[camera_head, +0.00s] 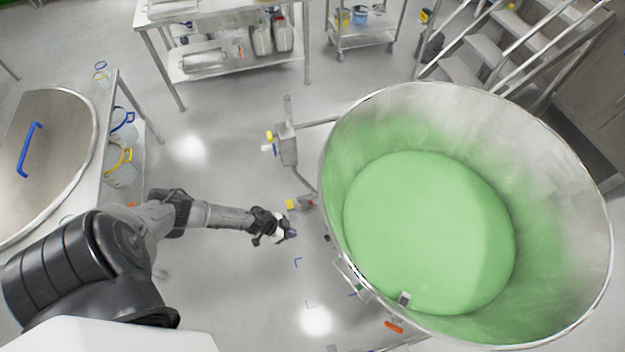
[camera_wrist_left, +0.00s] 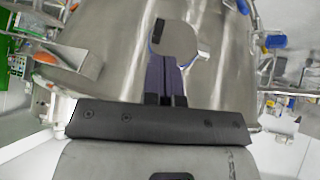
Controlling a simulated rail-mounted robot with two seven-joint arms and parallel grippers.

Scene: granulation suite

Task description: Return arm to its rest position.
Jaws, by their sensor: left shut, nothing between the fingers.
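My left arm reaches in from the left in the head view, and its gripper (camera_head: 284,234) hangs over the open floor just left of the large steel vessel (camera_head: 465,105). The left wrist view shows the two dark fingers (camera_wrist_left: 166,80) together with nothing between them. The curved steel wall of the vessel (camera_wrist_left: 110,40) fills much of the wrist view behind the fingers. The gap between fingertips and wall is hard to judge. My right gripper is in neither view.
The vessel holds green material (camera_head: 430,230). A valve with yellow and blue parts (camera_head: 287,145) stands at its left. A steel bench (camera_head: 205,72) is at the back, and a lidded container with a blue handle (camera_head: 45,150) stands at left. Metal stairs (camera_head: 490,55) rise at upper right.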

